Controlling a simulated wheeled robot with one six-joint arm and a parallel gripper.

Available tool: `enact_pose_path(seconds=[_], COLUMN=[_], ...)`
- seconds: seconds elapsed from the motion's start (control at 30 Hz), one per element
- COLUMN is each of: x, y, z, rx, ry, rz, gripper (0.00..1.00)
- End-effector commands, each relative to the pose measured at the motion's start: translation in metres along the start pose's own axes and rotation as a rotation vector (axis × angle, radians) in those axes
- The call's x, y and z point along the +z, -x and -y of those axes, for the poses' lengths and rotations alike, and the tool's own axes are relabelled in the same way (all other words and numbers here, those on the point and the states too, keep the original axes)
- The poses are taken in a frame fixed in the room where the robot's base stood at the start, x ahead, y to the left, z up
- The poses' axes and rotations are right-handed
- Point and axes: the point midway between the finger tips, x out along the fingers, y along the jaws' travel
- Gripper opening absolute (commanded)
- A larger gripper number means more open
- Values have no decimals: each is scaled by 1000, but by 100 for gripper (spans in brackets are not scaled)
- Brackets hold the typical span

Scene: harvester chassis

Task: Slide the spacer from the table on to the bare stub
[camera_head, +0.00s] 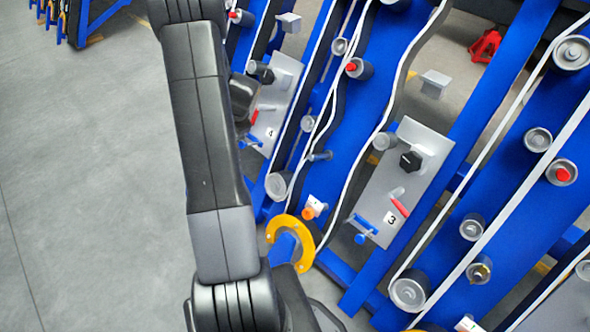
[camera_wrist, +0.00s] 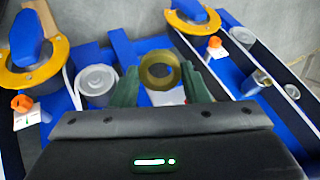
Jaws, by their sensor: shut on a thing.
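A brass-coloured ring, the spacer (camera_wrist: 160,70), sits between the two green fingertips of my gripper (camera_wrist: 161,84) in the wrist view. My gripper is shut on it, and its hole faces the camera. Blue frame parts lie behind the spacer, and it hides what is directly beyond it. In the head view my arm covers much of the left middle, and neither the fingertips nor the spacer can be made out. A short thin grey stub (camera_head: 320,155) stands on the blue chassis; I cannot tell whether it is the bare stub. No table is in view.
Yellow rings (camera_head: 306,258) stand near the chassis edge; one also shows in the wrist view (camera_wrist: 58,66). Rollers (camera_wrist: 97,85), belts and a grey panel marked 3 (camera_head: 370,203) crowd the blue chassis. Open grey floor (camera_head: 80,180) lies left of my arm.

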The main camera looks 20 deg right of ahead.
Motion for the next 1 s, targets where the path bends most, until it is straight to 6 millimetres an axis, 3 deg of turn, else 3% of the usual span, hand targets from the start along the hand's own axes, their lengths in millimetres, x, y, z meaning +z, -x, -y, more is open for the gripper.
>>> enact_pose_path(seconds=[0.1,0.3,0.5,0.73,1.0], x=[-23,-51,-71,-78,-100], y=[-10,-10,-7,-3,-1], z=[-17,-41,-66,-74,-128], rx=[-121,-268,-375,-407,-531], ry=[-240,-517,-701,-768,-1006], rz=[-113,-282,-424,-485,-738], gripper=[15,15,15,15,15])
